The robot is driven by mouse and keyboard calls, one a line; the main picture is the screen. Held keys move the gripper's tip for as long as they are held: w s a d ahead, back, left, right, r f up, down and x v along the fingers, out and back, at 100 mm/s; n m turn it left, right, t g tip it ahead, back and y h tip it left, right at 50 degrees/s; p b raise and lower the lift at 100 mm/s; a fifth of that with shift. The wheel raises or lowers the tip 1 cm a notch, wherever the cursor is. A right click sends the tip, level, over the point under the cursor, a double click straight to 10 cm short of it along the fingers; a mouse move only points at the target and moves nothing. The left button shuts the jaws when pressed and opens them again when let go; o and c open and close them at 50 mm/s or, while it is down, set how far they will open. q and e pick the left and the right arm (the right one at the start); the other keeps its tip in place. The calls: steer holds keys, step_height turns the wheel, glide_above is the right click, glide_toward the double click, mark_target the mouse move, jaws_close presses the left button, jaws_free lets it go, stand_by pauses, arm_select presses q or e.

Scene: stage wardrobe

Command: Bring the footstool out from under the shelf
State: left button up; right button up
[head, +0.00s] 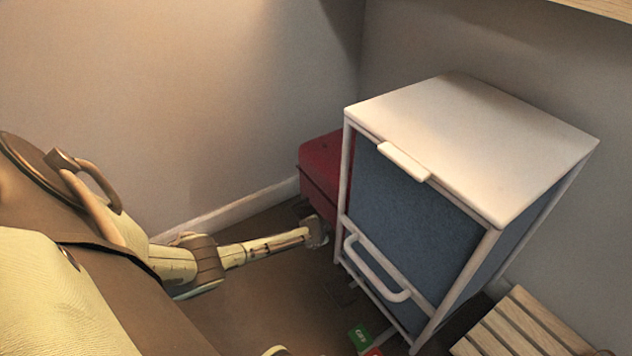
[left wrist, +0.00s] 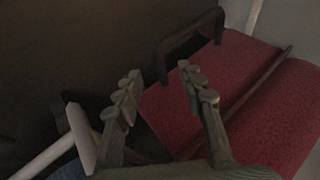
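The footstool appears to be the red padded box (head: 322,160) by the wall, partly hidden behind a white-framed unit (head: 470,145) with blue sides. In the left wrist view its red top (left wrist: 280,110) fills the right side, and a dark handle (left wrist: 188,38) stands out from its edge. My left gripper (head: 318,232) is low in front of the footstool. In the left wrist view, the left gripper (left wrist: 158,70) is open and empty, its fingers spread with the handle's near end between and beyond the tips. I cannot tell whether they touch. My right gripper is out of view.
The white-framed unit has a front bar handle (head: 375,268) and stands close right of my left gripper. A wooden slatted piece (head: 515,330) is at the lower right, a wooden board (head: 600,8) at the top right. A green block (head: 359,338) lies near the unit's foot.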

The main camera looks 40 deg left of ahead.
arm_select(q)
steer(key=b+x, duration=0.2)
steer(key=x, duration=0.2)
steer(key=shift+w+a+f, duration=0.1)
steer(key=shift+f, duration=0.1)
jaws_close()
stand_by(0.4)
